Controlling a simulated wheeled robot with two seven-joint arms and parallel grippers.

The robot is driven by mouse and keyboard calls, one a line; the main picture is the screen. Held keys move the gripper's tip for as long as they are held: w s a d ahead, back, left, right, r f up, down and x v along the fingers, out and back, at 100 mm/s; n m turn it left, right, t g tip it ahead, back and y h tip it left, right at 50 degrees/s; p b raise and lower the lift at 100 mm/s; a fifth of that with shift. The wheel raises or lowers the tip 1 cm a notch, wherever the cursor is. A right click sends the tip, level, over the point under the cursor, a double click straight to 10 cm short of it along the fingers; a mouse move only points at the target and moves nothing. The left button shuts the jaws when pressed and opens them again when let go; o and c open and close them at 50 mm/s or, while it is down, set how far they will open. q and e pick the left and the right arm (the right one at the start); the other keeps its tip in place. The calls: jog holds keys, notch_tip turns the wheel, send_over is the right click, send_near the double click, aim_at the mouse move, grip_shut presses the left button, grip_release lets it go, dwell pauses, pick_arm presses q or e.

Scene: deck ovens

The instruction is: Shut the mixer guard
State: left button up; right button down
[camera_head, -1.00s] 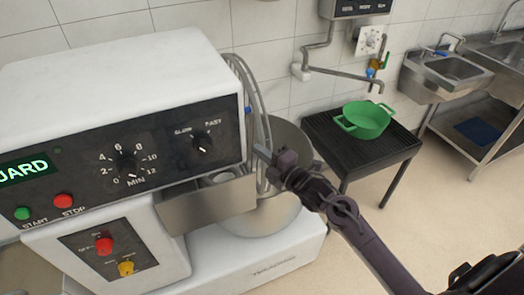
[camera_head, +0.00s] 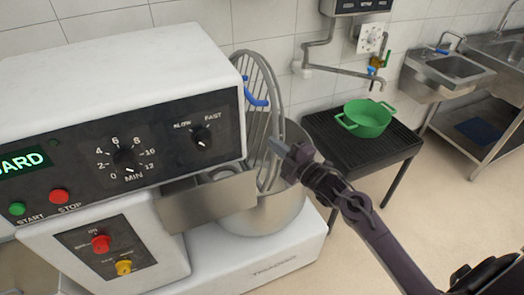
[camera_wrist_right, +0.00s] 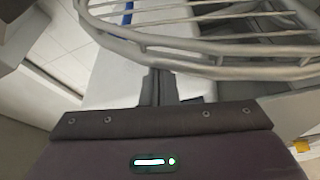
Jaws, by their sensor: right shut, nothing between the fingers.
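The mixer (camera_head: 120,95) is a large white machine at the left with a dark control panel. Its wire guard (camera_head: 268,125) stands nearly upright at the panel's right edge, above the steel bowl (camera_head: 285,212), with a blue handle (camera_head: 254,93). My right gripper (camera_head: 277,147) is shut and empty, its tips at the guard's right side; contact is unclear. In the right wrist view, the gripper's fingers (camera_wrist_right: 160,88) point at the guard's curved bars (camera_wrist_right: 215,68), and a strip of the blue handle (camera_wrist_right: 127,15) shows. My left gripper is not in view.
A green pot (camera_head: 366,118) sits on a black slatted stand (camera_head: 345,152) right of the bowl. A steel sink (camera_head: 450,70) is farther right. A tap pipe (camera_head: 340,70) runs along the tiled wall. Floor is free at right.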

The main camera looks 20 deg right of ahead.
jog(key=d+f+m+t+h+b, duration=0.2)
jog(key=d+f+m+h+b, duration=0.1)
jog(key=d+f+m+b, duration=0.4)
jog(key=d+f+m+t+h+b, duration=0.1)
jog(key=d+f+m+h+b, duration=0.2)
jog(key=d+f+m+b, duration=0.4)
notch_tip(320, 180, down, 6)
jog(key=m, duration=0.5)
jog(key=shift+w+d+t, duration=0.25)
jog(key=shift+d+t, duration=0.05)
jog(key=shift+t, duration=0.1)
jog(key=shift+f, duration=0.2)
